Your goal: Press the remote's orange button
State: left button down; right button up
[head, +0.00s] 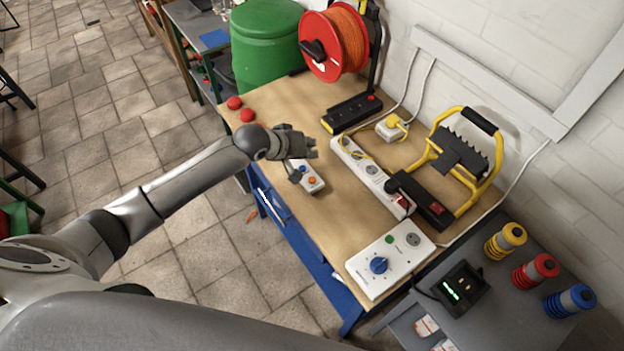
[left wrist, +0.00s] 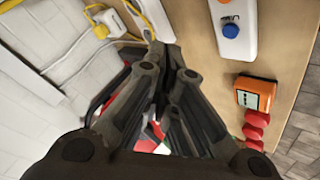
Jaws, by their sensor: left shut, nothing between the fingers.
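The remote (head: 311,184) is a small pale box lying on the wooden bench near its left edge. Its orange button (head: 312,180) faces up. My left gripper (head: 309,147) is above the bench, just behind the remote in the picture. It is shut and empty, and its arm and hand hide part of the remote's far end. In the left wrist view my left gripper (left wrist: 165,50) has its fingers together. A white body with a blue button (left wrist: 232,30) at the upper right there appears to be the remote; no orange button shows on it. My right gripper is not in view.
An orange box (left wrist: 256,94) shows in the wrist view. A power strip (head: 372,172), a yellow work lamp (head: 462,160) and a cable reel (head: 335,45) stand right and behind. A white box with blue dial (head: 391,263) is nearer.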

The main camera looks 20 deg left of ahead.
pick_arm(q)
jog(key=b, duration=0.6)
send_over(309, 178)
jog(key=f, duration=0.6)
jog(key=shift+w, duration=0.2)
notch_tip(309, 178, down, 2)
jog(key=shift+f+b, duration=0.1)
jog(key=shift+b, duration=0.25)
jog(key=shift+f, duration=0.1)
jog(key=shift+f, duration=0.35)
